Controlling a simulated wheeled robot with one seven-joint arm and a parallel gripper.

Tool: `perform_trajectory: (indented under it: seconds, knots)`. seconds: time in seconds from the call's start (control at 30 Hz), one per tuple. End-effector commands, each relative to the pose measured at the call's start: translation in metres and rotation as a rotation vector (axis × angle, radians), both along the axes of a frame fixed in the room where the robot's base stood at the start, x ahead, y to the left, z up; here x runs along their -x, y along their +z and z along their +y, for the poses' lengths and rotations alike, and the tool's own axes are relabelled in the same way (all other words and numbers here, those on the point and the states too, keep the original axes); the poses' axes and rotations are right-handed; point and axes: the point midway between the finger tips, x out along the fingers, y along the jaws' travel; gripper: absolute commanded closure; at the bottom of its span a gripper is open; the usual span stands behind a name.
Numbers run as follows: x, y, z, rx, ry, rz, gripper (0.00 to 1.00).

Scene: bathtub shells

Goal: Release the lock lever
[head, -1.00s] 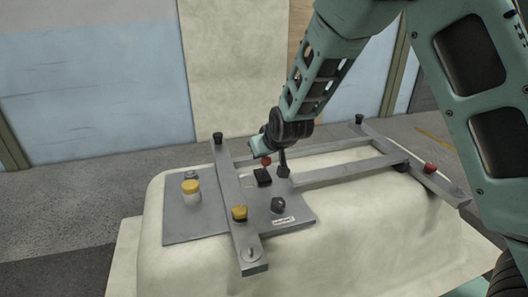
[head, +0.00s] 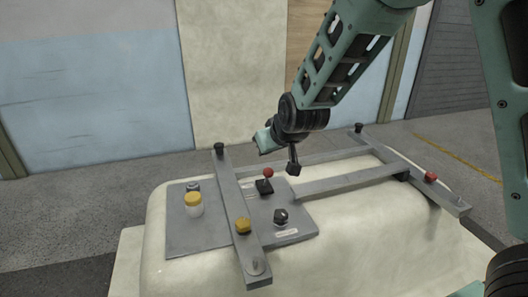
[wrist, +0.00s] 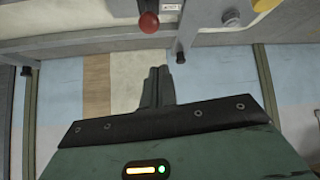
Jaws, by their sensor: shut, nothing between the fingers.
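The lock lever is a short stalk with a red ball (head: 267,173) on a black base (head: 264,188), standing on the grey plate (head: 185,237). It looks roughly upright. The red ball also shows at the top of the wrist view (wrist: 149,22). My gripper (head: 293,168) is shut and empty, just right of the red ball and slightly higher in the head view, apart from it. In the wrist view its closed fingers (wrist: 158,72) point toward the lever, with a gap between their tips and the ball.
A grey bar frame (head: 240,213) lies across the pale tub shell (head: 370,240). The plate carries a white-yellow cap (head: 193,203) and a black knob (head: 281,217). Open air lies above the plate.

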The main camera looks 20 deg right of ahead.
Motion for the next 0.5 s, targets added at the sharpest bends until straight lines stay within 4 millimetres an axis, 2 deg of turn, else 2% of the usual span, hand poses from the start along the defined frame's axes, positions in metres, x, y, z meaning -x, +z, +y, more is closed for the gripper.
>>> perform_trajectory:
  seconds: [0.2,0.5]
  knots:
    - [0.016,0.012,-0.001,-0.001,-0.001,-0.001,1.00]
    - [0.017,0.012,-0.002,0.000,-0.001,-0.001,1.00]
